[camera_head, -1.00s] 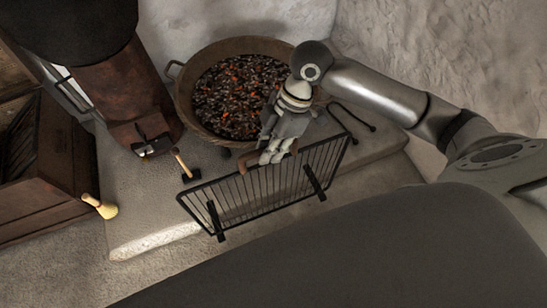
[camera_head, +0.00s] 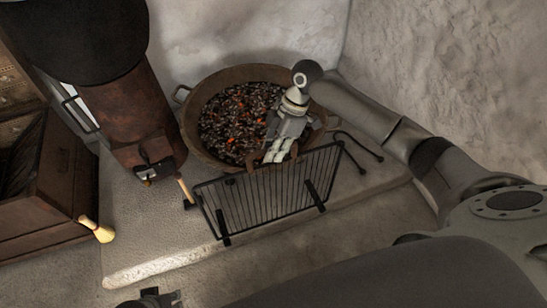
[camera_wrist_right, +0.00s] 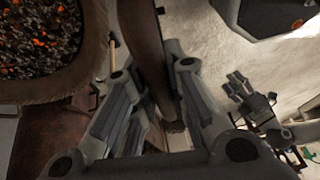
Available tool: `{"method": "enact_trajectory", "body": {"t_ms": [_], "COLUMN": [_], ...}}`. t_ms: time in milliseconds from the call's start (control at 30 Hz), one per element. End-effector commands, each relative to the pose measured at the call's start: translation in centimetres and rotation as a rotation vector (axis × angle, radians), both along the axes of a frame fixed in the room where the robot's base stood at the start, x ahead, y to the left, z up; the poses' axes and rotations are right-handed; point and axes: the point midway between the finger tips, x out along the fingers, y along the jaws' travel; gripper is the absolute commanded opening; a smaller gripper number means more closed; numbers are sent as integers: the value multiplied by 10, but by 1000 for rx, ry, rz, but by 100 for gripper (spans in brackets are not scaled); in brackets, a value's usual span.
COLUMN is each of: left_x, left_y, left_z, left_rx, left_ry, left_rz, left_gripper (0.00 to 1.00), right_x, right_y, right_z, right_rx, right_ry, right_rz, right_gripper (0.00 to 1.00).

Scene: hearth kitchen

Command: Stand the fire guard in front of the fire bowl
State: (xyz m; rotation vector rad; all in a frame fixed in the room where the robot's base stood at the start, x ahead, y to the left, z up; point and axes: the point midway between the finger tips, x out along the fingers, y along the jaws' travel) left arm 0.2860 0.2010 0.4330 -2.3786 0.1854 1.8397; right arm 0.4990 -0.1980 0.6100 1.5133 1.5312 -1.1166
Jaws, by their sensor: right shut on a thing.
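The fire guard (camera_head: 262,196) is a black barred panel with two feet, near the front of the stone hearth slab in the head view. My right gripper (camera_head: 277,158) is shut on its brown handle at the top edge. The handle (camera_wrist_right: 142,45) also shows between the fingers in the right wrist view. The fire bowl (camera_head: 192,128), round, rusty and full of dark coals with orange embers, stands just behind the guard. It shows at the upper left of the right wrist view (camera_wrist_right: 75,75). I cannot tell whether the guard's feet touch the slab.
A rusty stove-like body (camera_head: 130,115) stands left of the bowl, with a small wooden-handled tool (camera_head: 184,190) before it. A brush (camera_head: 97,229) lies by the wooden crate (camera_head: 60,190) at left. A black fire tool (camera_head: 360,150) lies right of the bowl.

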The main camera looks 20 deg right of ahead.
Motion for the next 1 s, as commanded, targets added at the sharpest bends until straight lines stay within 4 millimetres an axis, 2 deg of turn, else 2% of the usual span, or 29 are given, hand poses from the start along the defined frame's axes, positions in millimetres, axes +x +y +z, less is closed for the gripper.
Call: {"method": "enact_trajectory", "body": {"t_ms": [267,433,600,867,900,1000], "left_x": [1,1,-1,-1,-1,-1], "left_y": [0,1,1,2,2,2], "left_z": [16,35,50,52,52,52], "left_rx": [0,-1,-1,-1,-1,-1], "left_ry": [-10,-22,-26,-27,-27,-27], "left_rz": [1,3,4,4,4,4], "left_gripper": [46,46,46,46,46,46], "right_x": [11,11,11,10,9,9], "right_y": [-3,-4,-4,-4,-4,-5], "right_z": [-11,-30,-41,-44,-47,-47], "right_rx": [3,2,1,0,-4,-4], "right_ry": [-3,-2,-3,-1,4,4], "right_rz": [-1,0,-1,0,-1,0], "right_gripper": [0,0,0,0,18,31]}}
